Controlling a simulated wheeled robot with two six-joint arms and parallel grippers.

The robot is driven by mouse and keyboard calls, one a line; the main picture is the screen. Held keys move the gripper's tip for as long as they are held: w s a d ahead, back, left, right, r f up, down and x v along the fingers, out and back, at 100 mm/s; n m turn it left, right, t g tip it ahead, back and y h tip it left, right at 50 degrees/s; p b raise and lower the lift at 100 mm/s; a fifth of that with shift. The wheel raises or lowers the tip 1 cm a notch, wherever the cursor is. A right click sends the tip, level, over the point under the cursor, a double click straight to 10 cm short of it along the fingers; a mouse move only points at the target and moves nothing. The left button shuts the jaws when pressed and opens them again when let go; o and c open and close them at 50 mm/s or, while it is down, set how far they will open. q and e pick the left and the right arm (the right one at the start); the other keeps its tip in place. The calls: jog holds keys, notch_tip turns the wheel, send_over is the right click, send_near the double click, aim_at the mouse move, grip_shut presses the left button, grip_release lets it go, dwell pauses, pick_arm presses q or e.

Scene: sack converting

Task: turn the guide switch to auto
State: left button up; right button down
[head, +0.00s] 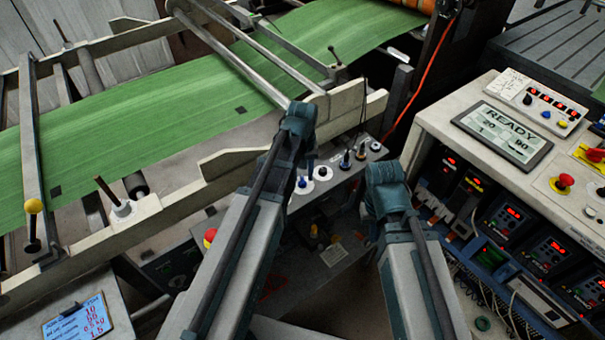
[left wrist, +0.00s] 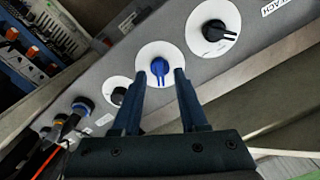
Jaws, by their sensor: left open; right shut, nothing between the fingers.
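In the left wrist view, a blue knob (left wrist: 160,67) on a round white plate stands on a grey panel. My left gripper (left wrist: 163,74) is open, with one finger on each side of this knob; contact cannot be told. The knob's pointer is roughly upright in this view. Any lettering around it is too small to read. The blue knob also shows in the head view (head: 302,182), just right of my left arm. My left fingers are not clear there. My right arm stands right of the panel in the head view; its fingers do not show.
A larger black knob (left wrist: 213,38) and a smaller black knob (left wrist: 118,95) flank the blue one. Cable connectors (left wrist: 82,106) sit farther along the panel. Green web (head: 130,125) runs over the frame behind. A console with a READY screen (head: 503,133) stands at right.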

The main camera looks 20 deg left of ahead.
aim_at(303, 180)
pick_arm(q)
notch_tip(303, 180, up, 13)
jog(key=p, duration=1.2)
jog(key=shift+f, duration=0.15)
jog(key=s+d+m+y, duration=0.1)
jog(key=s+d+m, duration=0.7)
jog(key=s+d, duration=0.3)
jog(key=s, duration=0.3)
jog(key=shift+s, duration=0.25)
